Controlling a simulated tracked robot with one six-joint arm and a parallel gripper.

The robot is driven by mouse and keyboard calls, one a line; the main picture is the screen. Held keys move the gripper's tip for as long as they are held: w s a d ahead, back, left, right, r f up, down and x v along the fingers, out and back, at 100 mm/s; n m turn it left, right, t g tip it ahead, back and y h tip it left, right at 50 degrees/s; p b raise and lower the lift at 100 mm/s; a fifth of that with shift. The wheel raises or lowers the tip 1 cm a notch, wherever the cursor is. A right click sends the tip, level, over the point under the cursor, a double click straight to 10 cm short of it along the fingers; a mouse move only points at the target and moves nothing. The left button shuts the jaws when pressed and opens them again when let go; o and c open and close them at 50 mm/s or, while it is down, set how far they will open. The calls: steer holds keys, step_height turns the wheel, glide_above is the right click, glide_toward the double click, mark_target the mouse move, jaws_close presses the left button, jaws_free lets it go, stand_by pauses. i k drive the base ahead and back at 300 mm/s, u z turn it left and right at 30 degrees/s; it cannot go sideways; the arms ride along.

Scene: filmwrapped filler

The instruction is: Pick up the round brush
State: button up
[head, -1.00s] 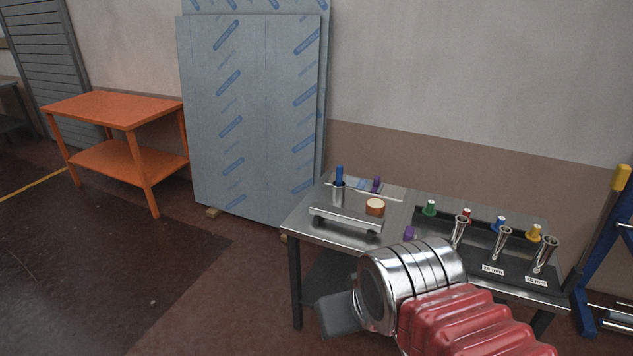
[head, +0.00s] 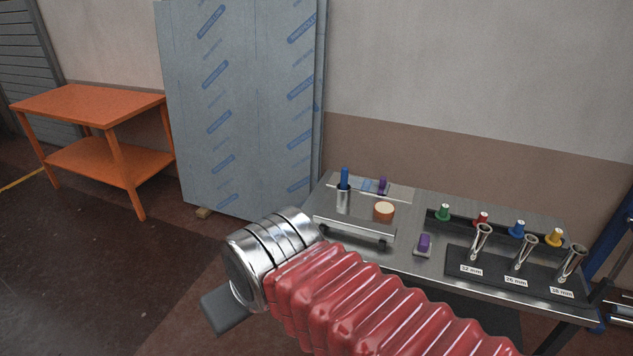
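A small round piece with a cream top and orange-brown side (head: 384,212) sits on the steel table (head: 410,262); it may be the round brush, but no bristles can be made out. My arm, with a red ribbed sleeve and a shiny metal end, reaches across in front of the table's left part. A grey block beyond the metal end looks like part of my gripper (head: 228,311). It is left of the table and apart from the round piece. Its fingertips are hidden, so its opening does not show.
A blue-topped metal cylinder (head: 343,198) stands left of the round piece. Purple pieces (head: 424,243) and several coloured knobs (head: 517,229) are nearby. Flared metal tubes (head: 478,242) stand at the right. Film-wrapped sheets (head: 235,110) lean on the wall; an orange table (head: 90,104) is at left.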

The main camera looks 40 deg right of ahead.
mark_target(344, 171)
steer(key=z, duration=0.05)
steer(key=i, duration=0.8)
steer(key=z, duration=0.5)
steer(key=i, duration=0.55)
steer(key=z, duration=0.4)
